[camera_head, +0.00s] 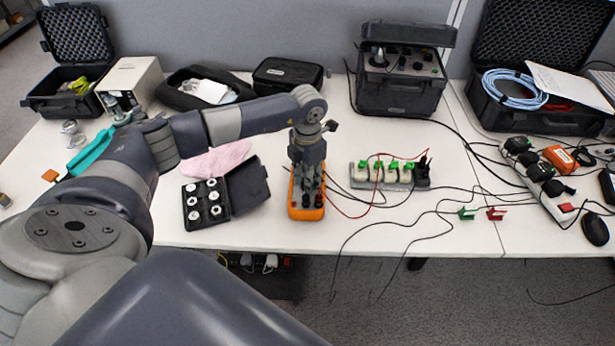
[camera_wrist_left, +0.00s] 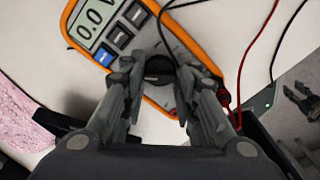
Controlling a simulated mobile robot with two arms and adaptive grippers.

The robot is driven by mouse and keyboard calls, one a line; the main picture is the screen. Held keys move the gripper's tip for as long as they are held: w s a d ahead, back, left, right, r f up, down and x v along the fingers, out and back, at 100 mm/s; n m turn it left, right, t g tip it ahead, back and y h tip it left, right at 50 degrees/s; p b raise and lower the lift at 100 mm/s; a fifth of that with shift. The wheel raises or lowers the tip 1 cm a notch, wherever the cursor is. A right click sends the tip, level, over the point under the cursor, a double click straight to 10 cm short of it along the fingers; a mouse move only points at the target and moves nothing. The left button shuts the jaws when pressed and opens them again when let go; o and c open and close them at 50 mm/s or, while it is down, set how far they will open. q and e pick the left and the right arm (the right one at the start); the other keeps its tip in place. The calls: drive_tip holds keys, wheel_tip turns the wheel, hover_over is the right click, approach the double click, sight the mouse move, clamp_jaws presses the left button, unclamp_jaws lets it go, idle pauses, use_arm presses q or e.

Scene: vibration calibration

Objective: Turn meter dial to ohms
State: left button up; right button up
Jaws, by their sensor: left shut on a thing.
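The orange and grey meter (camera_head: 307,212) lies on the white table in front of my left arm. In the left wrist view the meter (camera_wrist_left: 92,26) shows its display reading about 0.0 V and several buttons. My left gripper (camera_head: 308,192) reaches down over the meter. In the left wrist view its fingers (camera_wrist_left: 160,88) are closed around the black round dial (camera_wrist_left: 159,68). The dial's pointer and markings are mostly hidden by the fingers. My right gripper is not in view.
An open black case of white parts (camera_head: 205,203) lies left of the meter, beside a pink cloth (camera_head: 217,158). A row of green-topped connectors (camera_head: 388,174) stands to the right. Red and black leads run across the table there. The table's front edge is close to the meter.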

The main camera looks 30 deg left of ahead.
use_arm(q)
drive_tip(key=shift+f+m+b, duration=0.1)
drive_tip(key=shift+m+b, duration=0.45)
drive_tip(key=shift+m, duration=0.15)
drive_tip(key=shift+m+b, duration=0.5)
drive_tip(key=shift+m, duration=0.2)
drive_tip(key=m+b, duration=0.2)
drive_tip(key=m, duration=0.2)
drive_tip(key=shift+m+b, duration=0.45)
drive_tip(key=shift+m, duration=0.05)
drive_tip(key=o, duration=1.1)
